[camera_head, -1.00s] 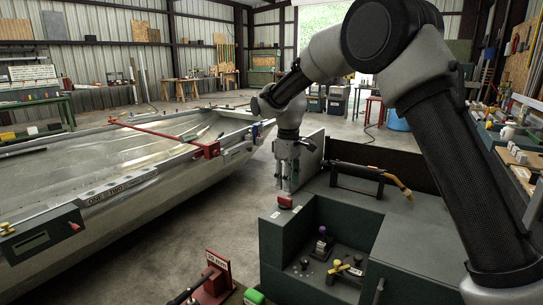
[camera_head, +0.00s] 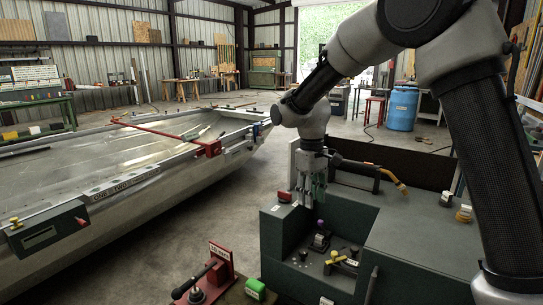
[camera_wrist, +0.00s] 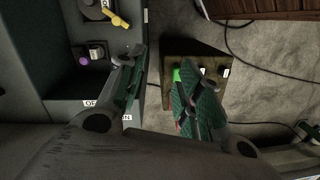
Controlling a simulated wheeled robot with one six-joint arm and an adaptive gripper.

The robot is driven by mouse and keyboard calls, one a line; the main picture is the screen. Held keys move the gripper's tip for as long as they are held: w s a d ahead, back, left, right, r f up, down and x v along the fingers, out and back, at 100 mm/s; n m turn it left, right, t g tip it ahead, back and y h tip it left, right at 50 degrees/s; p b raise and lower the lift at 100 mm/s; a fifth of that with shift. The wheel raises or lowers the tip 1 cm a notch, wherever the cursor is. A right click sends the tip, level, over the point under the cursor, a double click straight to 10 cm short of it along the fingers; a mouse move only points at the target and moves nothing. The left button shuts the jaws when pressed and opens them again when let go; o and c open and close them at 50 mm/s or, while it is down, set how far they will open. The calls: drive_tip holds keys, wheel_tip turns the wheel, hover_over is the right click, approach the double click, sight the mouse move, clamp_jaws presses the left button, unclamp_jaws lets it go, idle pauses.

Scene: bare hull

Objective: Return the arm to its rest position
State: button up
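My arm bends over from the right side of the head view. My gripper (camera_head: 310,196) points down just above the back left part of the dark green console (camera_head: 415,235). In the wrist view its two green-padded fingers (camera_wrist: 162,88) stand apart with nothing between them. Below and beyond the gap lies a brown board with a green block (camera_wrist: 177,75). The gripper appears clear of the console, though the gap is hard to judge in the head view.
The console's recess holds a purple knob (camera_head: 320,224) and a yellow handle (camera_head: 335,256). A torch-like tool (camera_head: 365,168) lies at its back. A red clamp stand (camera_head: 221,261) is in front. An aluminium boat hull (camera_head: 130,190) fills the left.

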drive_tip(key=s+d+r+m+t, duration=0.2)
drive_tip(key=s+d+r+m, duration=0.2)
drive_tip(key=s+d, duration=0.8)
drive_tip(key=s+d+r+m+t, duration=0.3)
drive_tip(key=s+d+r, duration=0.5)
drive_tip(key=s+d, duration=0.5)
drive_tip(key=s+m, duration=0.1)
drive_tip(key=s, duration=0.1)
drive_tip(key=shift+s+r, duration=0.2)
drive_tip(key=shift+s, duration=0.1)
